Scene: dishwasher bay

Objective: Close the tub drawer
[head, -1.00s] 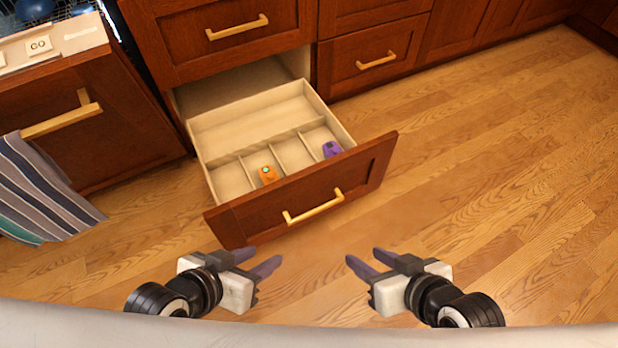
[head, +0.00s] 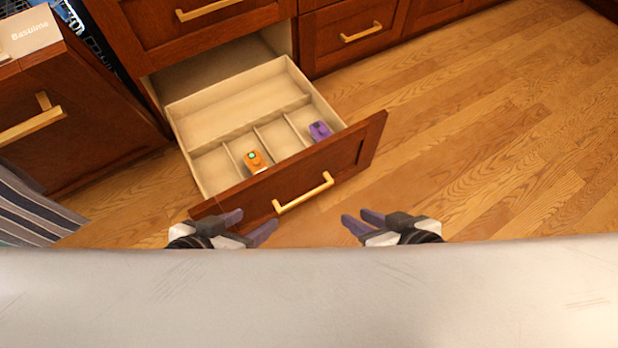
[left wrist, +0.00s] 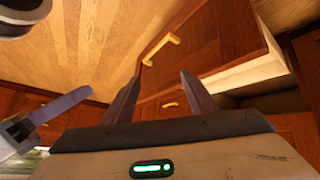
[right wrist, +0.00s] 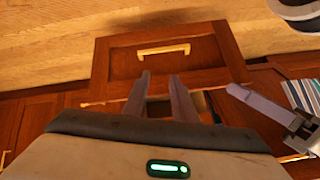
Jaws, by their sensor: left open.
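The tub drawer (head: 352,150) is pulled out of the cabinet, with a red-brown wood front and a pale handle (head: 303,193). Its pale divided inside holds an orange item (head: 255,162) and a purple item (head: 320,131) in separate compartments. My left gripper (head: 254,225) is open and empty near the lower left of the drawer front; I cannot tell whether it touches. My right gripper (head: 359,223) is open and empty, below and right of the handle. The drawer front also shows in the left wrist view (left wrist: 215,45) and the right wrist view (right wrist: 120,65).
An open dishwasher door (head: 75,120) with a pale handle and a striped towel (head: 30,212) stands at the left. Closed drawers (head: 350,20) line the cabinet above and to the right. The wood floor (head: 500,150) at the right is clear.

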